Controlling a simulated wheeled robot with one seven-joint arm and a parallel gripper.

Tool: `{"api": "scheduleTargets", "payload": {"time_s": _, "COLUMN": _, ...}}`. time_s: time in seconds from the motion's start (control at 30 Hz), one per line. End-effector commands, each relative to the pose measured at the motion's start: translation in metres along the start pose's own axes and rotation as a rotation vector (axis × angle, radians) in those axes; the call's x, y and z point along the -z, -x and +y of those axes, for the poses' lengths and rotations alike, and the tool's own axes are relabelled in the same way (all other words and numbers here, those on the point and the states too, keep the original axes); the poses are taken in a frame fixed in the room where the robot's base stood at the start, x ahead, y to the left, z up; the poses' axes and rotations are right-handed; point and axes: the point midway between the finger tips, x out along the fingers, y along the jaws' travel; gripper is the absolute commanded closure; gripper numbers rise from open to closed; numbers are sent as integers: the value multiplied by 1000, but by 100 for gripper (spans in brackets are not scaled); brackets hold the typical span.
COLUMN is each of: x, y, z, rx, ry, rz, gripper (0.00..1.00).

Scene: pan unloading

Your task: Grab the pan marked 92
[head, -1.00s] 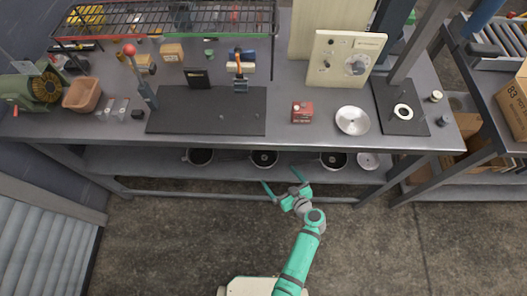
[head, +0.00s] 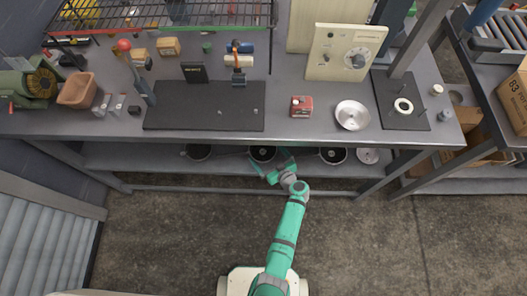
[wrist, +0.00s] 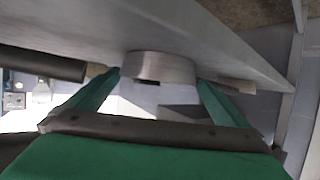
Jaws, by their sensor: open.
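Several pans stand on the lower shelf under the bench in the head view: a left one (head: 198,152), a middle one (head: 262,153) and a right one (head: 332,156). No number can be read on any of them, so I cannot tell which is marked 92. My gripper (head: 273,165) is open at the shelf's front edge, right at the middle pan. In the wrist view, a grey metal round-sided piece (wrist: 160,68) shows just beyond and between my open fingers (wrist: 158,92). It looks like the middle pan. The fingers do not visibly grip it.
A shallow metal dish (head: 368,156) lies at the right of the shelf. Bench legs stand at both ends. The floor in front is clear.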

Motion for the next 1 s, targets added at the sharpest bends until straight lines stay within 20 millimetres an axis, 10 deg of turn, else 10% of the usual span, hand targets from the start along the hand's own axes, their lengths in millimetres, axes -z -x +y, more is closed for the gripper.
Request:
{"api": "scheduleTargets", "payload": {"time_s": 0.43, "x": -2, "y": -17, "z": 6, "rx": -11, "ry": -5, "rz": 0, "gripper": 0}}
{"api": "scheduleTargets", "payload": {"time_s": 0.6, "x": -2, "y": -18, "z": 6, "rx": -10, "ry": -5, "rz": 0, "gripper": 38}}
{"api": "scheduleTargets", "payload": {"time_s": 1.0, "x": 4, "y": -17, "z": 5, "rx": -7, "ry": -2, "rz": 2, "gripper": 38}}
